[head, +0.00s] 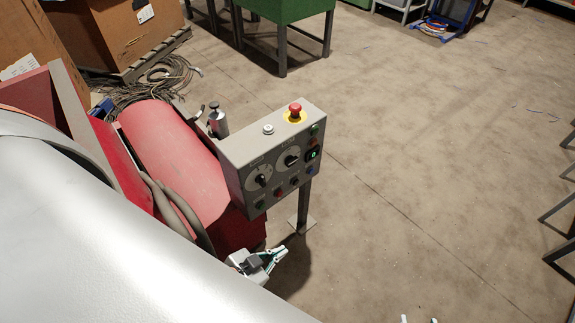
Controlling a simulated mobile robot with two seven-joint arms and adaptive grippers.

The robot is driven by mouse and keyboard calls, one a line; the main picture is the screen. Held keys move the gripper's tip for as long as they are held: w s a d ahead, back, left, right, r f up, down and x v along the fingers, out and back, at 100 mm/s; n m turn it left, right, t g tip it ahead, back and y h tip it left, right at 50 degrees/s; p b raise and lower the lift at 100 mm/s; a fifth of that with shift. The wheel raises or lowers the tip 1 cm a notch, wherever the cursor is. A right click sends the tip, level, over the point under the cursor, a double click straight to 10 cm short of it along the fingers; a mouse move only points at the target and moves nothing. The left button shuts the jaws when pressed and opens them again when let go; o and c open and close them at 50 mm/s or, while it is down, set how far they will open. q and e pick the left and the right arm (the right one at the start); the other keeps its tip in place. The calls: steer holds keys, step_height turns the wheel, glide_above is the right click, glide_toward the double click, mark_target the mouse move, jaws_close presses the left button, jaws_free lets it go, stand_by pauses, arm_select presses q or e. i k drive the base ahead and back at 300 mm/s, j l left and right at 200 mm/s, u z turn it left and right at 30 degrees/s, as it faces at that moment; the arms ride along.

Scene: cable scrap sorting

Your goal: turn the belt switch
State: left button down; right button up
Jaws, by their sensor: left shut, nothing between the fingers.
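A grey control box (280,148) stands on a post in the middle of the head view. Its front has two black rotary knobs on round pale dials, a left knob (261,180) and a right knob (291,160). The labels are too small to read, so I cannot tell which one is the belt switch. My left gripper (278,259) is shut and empty, below the box and apart from it. Two small pale tips at the bottom edge look like my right gripper (419,320); the rest is out of frame.
A red emergency button (295,108) sits on the box top, and several small buttons line its front. A red conveyor (175,155) lies left of the box. Cables (160,80) lie behind it. The floor (430,170) to the right is mostly clear.

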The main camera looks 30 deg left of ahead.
mark_target(290, 161)
steer(key=u, duration=0.6)
steer(key=i+l+u, duration=0.1)
steer(key=u, duration=0.35)
steer(key=l+u, duration=0.15)
steer(key=u, duration=0.3)
steer(key=l+u, duration=0.2)
steer(key=u, duration=0.25)
steer(key=l+u, duration=0.7)
steer(key=l, duration=0.2)
steer(key=k+l+u, duration=0.1)
steer(key=l, duration=0.2)
steer(key=k+l+u, duration=0.1)
steer(key=l, duration=0.25)
steer(key=k+l+u, duration=0.1)
steer(key=l, duration=0.2)
steer(key=k+l, duration=0.15)
steer(key=l, duration=0.25)
steer(key=k+l, duration=0.1)
steer(key=l, duration=0.35)
